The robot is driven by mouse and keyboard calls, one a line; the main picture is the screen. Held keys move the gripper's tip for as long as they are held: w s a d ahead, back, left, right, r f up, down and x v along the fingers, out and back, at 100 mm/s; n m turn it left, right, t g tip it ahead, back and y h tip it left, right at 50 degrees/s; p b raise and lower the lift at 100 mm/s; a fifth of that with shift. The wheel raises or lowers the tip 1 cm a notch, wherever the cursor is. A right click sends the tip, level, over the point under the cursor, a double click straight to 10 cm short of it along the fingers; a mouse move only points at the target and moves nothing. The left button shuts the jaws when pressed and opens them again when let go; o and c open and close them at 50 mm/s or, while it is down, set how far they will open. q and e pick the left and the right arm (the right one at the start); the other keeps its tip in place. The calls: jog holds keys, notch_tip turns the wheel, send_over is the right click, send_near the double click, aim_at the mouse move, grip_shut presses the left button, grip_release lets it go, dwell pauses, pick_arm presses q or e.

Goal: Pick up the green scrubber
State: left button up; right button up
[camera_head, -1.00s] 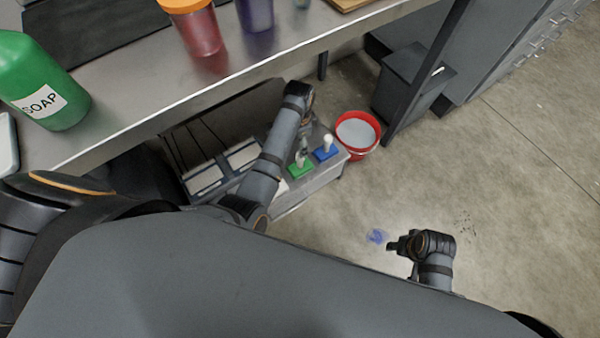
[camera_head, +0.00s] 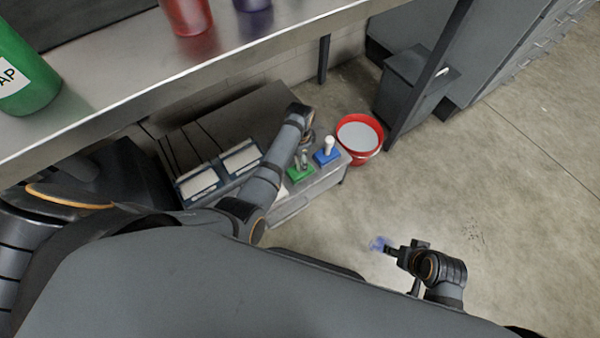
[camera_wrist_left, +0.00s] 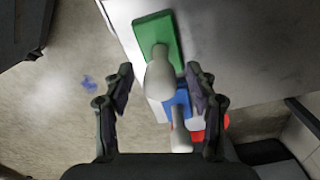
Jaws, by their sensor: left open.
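The green scrubber (camera_head: 297,173) has a green base and a pale upright handle. It stands on the low grey cabinet (camera_head: 318,187) under the bench. In the left wrist view the green scrubber (camera_wrist_left: 160,38) shows from above, its pale handle reaching between my fingers. My left gripper (camera_head: 303,158) is just above it in the head view; in the left wrist view the left gripper (camera_wrist_left: 160,90) is open, with a gap on both sides of the handle. My right gripper (camera_head: 388,249) is out over the floor, and its finger gap is unclear.
A blue scrubber (camera_head: 326,153) with a white handle stands right beside the green one. A red bucket (camera_head: 365,154) is on the floor to the right. The bench (camera_head: 130,100) overhangs behind. Panels (camera_head: 199,181) lie to the left. Floor at right is open.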

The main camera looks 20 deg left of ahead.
pick_arm(q)
jog(key=shift+c, duration=0.4)
grip_shut()
